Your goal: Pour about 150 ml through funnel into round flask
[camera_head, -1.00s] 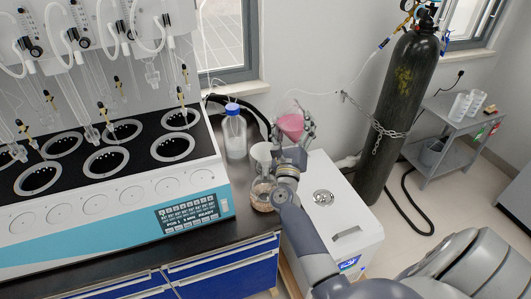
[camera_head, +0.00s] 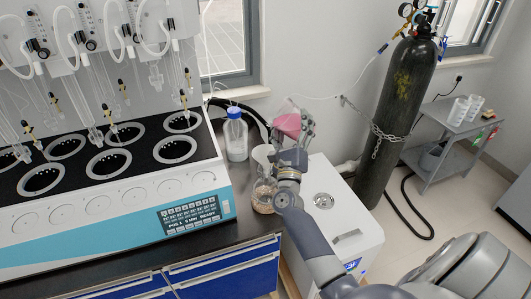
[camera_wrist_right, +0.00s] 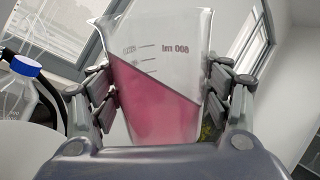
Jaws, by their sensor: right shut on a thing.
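My right gripper (camera_head: 303,132) is shut on a clear beaker of pink liquid (camera_head: 287,125) and holds it in the air. In the right wrist view the gripper's fingers press both sides of the beaker (camera_wrist_right: 165,45), and the pink liquid's surface slants across it. In the head view the beaker is tilted left, toward the funnel (camera_head: 263,154). The pale funnel stands above the round flask (camera_head: 263,197), at the right end of the dark bench. The gripper and wrist partly cover both. I see no stream of liquid. My left gripper is out of view.
A blue-capped bottle (camera_head: 235,135) stands behind and left of the funnel. The multi distiller (camera_head: 120,205) fills the left side. A white cabinet (camera_head: 345,215) stands right of the bench, with a dark gas cylinder (camera_head: 400,105) behind it.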

